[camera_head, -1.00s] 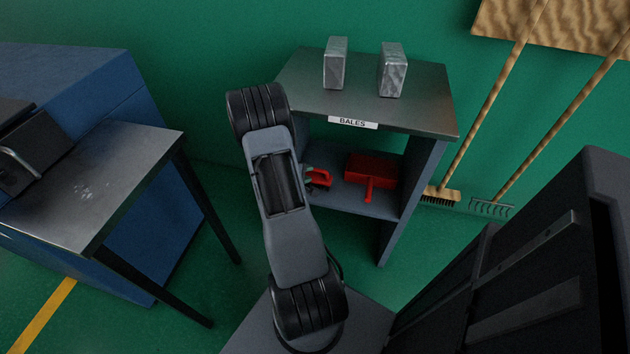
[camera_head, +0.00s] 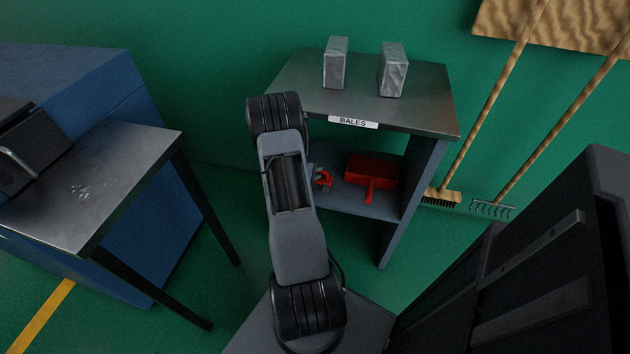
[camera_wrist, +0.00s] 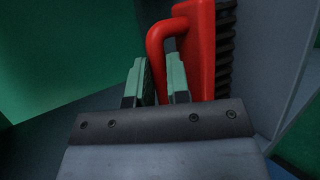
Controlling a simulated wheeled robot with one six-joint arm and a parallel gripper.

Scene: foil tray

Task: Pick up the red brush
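The red brush (camera_wrist: 202,40) is on the lower shelf of the grey stand. In the wrist view it has a looped red handle and dark bristles along its right side. In the head view it (camera_head: 325,177) is partly hidden by my arm. My gripper (camera_wrist: 158,85) is at the handle, one green-padded finger on each side, with the handle's near bar between them. The gap is narrow, about the bar's width. I cannot tell whether the pads press on it.
A red dustpan (camera_head: 372,170) lies right of the brush on the same shelf. The stand's top (camera_head: 300,85), labelled BALES, overhangs the shelf and carries two grey blocks. A metal table (camera_head: 120,165) stands left. A broom and rake lean on the wall at right.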

